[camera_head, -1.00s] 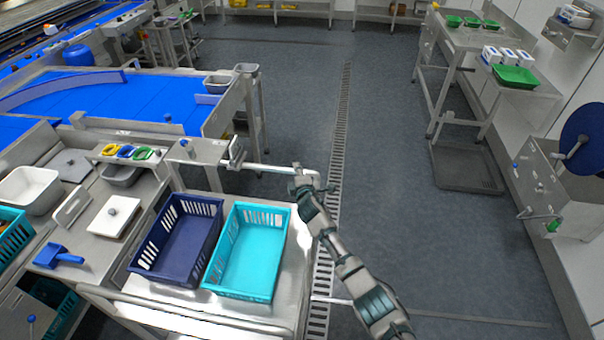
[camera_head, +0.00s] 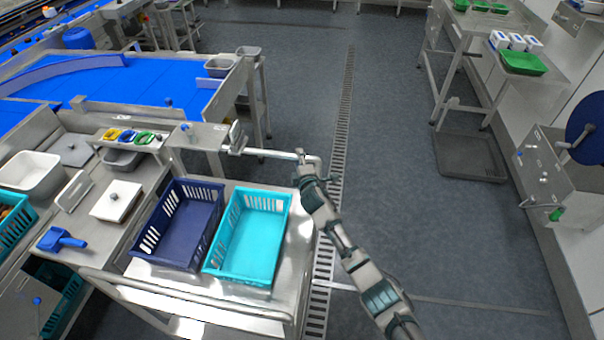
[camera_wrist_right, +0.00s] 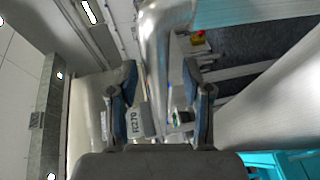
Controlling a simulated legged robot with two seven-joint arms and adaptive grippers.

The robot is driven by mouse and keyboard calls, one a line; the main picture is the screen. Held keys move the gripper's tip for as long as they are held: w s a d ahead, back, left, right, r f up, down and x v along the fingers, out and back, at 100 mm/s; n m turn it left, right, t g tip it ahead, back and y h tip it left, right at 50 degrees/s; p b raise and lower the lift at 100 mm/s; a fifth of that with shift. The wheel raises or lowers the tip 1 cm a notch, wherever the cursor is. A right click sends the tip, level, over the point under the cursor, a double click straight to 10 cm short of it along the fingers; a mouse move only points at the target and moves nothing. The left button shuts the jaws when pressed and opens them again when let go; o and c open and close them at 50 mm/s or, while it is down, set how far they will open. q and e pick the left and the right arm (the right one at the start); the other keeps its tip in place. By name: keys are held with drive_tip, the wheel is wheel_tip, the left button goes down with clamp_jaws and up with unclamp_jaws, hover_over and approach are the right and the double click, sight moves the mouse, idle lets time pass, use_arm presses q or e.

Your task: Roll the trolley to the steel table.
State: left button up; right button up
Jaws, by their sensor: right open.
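The steel trolley (camera_head: 180,288) stands at the lower middle of the head view, with a navy basket (camera_head: 181,225) and a turquoise basket (camera_head: 248,238) side by side on its top. A steel tube handle (camera_head: 268,153) sticks out beyond the baskets. My right gripper (camera_head: 303,166) is at the right end of this handle. In the right wrist view my right gripper (camera_wrist_right: 160,95) is open, with a steel tube (camera_wrist_right: 155,60) passing between its fingers. A steel table (camera_head: 484,42) with green trays and white boxes stands at the upper right. My left gripper is not in view.
A steel bench (camera_head: 92,225) with a white tub and a blue scoop is close on the trolley's left. A blue conveyor (camera_head: 130,85) lies beyond it. Open grey floor (camera_head: 385,150) with a drain grating lies to the right. A wall unit with a blue disc (camera_head: 588,130) is at the right edge.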

drive_tip(key=v, duration=0.9)
drive_tip(key=shift+s+a, duration=0.35)
drive_tip(key=shift+s, duration=0.15)
drive_tip(key=shift+d+f, duration=0.1)
